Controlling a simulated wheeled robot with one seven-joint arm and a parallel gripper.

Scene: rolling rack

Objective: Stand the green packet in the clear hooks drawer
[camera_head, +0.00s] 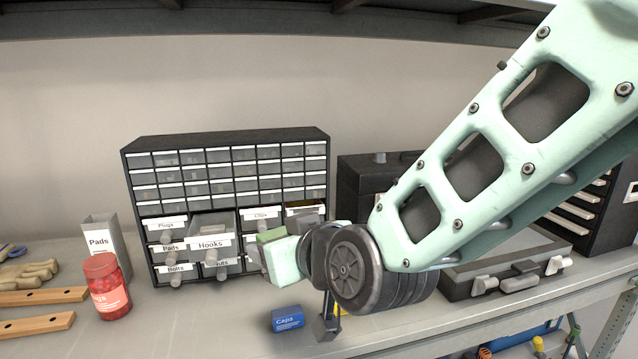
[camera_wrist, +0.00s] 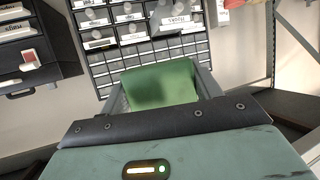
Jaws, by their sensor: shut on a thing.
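The green packet (camera_head: 271,236) is held in my gripper (camera_head: 263,255), just right of the pulled-out clear hooks drawer (camera_head: 212,226) in the head view. The drawer carries a "Hooks" label and juts out from the small-drawer cabinet (camera_head: 225,137). In the wrist view the green packet (camera_wrist: 160,86) sits between the grey fingers of my gripper (camera_wrist: 161,92), which is shut on it. The hooks label shows upside down beyond the packet. The packet's lower part and the drawer's inside are largely hidden.
A blue "Caps" box (camera_head: 288,318) lies on the bench below my gripper. A red jar (camera_head: 106,286) and a grey "Pads" bin (camera_head: 101,237) stand left of the cabinet. Black cases (camera_head: 365,185) stand to the right. Bench space in front of the cabinet is partly clear.

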